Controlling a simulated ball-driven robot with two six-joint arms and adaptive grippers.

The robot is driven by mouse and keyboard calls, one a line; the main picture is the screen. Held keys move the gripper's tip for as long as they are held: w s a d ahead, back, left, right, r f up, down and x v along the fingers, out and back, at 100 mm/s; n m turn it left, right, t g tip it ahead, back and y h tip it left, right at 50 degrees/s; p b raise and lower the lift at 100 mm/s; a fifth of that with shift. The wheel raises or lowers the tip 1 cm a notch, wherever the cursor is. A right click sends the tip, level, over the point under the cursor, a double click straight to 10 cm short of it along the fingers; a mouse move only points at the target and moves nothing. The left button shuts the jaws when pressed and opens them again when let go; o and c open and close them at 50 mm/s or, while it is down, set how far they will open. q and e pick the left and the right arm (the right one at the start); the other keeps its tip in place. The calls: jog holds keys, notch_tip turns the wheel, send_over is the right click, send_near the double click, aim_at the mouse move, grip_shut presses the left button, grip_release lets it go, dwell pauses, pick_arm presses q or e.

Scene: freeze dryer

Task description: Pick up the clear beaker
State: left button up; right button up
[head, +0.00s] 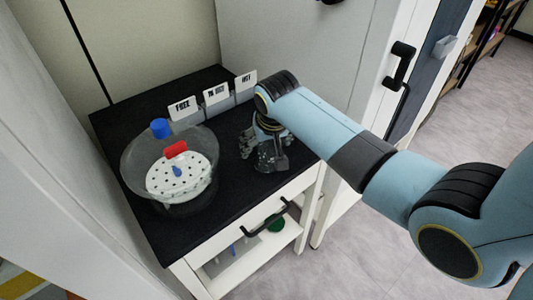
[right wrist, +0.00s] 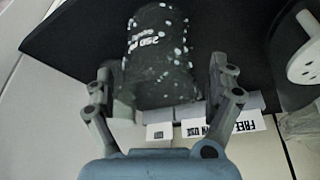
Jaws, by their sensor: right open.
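The clear beaker (head: 272,160) stands on the black worktop near its front right edge, partly hidden by my gripper. In the right wrist view the beaker (right wrist: 158,45) shows white marks and "250" lettering, and lies between the two fingers. My right gripper (head: 264,146) comes down over the beaker from above. In the right wrist view the gripper (right wrist: 162,75) is open, with one finger on each side of the beaker. A gap shows on the right side; contact on the left is unclear. My left gripper is in neither view.
A clear round chamber (head: 135,155) with a white perforated disc (head: 160,187) stands left on the worktop (head: 222,210). Several labelled holders (head: 216,97) stand along the back. A drawer handle (head: 262,218) is at the front. A tall white cabinet (head: 290,50) rises behind.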

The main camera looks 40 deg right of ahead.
jog(key=x, duration=0.2)
jog(key=shift+w+f, duration=0.1)
jog(key=shift+f, duration=0.2)
jog(key=c, duration=1.2)
